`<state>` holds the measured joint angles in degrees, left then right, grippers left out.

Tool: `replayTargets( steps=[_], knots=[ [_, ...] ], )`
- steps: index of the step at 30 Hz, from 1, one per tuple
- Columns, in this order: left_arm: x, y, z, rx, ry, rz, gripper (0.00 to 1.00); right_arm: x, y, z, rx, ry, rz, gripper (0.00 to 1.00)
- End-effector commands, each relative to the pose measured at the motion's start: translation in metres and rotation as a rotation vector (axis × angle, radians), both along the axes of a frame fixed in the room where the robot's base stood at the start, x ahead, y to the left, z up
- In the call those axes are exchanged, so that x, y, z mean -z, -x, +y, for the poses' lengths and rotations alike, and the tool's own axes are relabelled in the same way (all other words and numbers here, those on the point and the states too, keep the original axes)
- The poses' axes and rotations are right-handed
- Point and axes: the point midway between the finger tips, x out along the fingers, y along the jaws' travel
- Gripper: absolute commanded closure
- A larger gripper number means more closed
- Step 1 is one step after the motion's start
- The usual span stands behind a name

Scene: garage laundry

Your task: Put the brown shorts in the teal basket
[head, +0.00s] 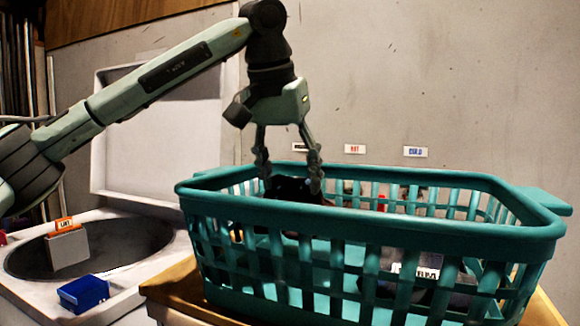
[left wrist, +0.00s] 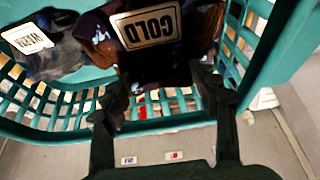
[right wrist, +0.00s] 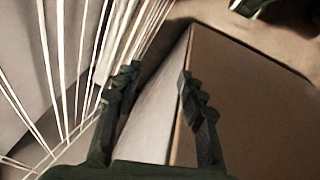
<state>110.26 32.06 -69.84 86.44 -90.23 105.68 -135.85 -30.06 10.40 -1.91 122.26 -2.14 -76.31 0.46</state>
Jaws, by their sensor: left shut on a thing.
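The teal basket (head: 350,228) stands at the centre right of the head view; its rim also shows in the left wrist view (left wrist: 85,118). My left gripper (head: 290,182) points down inside its far left part, shut on a dark, partly brown garment (head: 295,190) that looks like the brown shorts. In the left wrist view this cloth (left wrist: 155,65) bears a COLD label and lies between the fingers (left wrist: 165,95), within the basket walls. Whether it touches the basket floor is hidden. My right gripper (right wrist: 155,80) is open and empty, seen only in the right wrist view.
A dark blue-grey garment with a WARM label (head: 432,273) lies in the basket's right part. White rods (right wrist: 75,50) stand near my right gripper.

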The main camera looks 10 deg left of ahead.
Motion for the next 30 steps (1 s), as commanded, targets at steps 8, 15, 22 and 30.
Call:
replayTargets(
  steps=[8,15,22,30],
  knots=[
    [0.027,0.0,0.0,0.0,0.0,0.0,0.95,-0.026,0.005,-0.001,0.002,0.014,-0.014,0.6],
    [0.041,0.0,0.0,0.0,0.0,-0.001,0.95,-0.043,0.009,-0.001,0.005,0.023,-0.022,0.6],
    [0.044,0.0,0.0,0.0,0.0,-0.001,0.95,-0.049,0.011,-0.001,0.006,0.025,-0.024,0.6],
    [0.044,0.0,0.0,0.0,0.0,-0.001,0.34,-0.049,0.011,-0.001,0.006,0.025,-0.024,0.6]
  ],
)
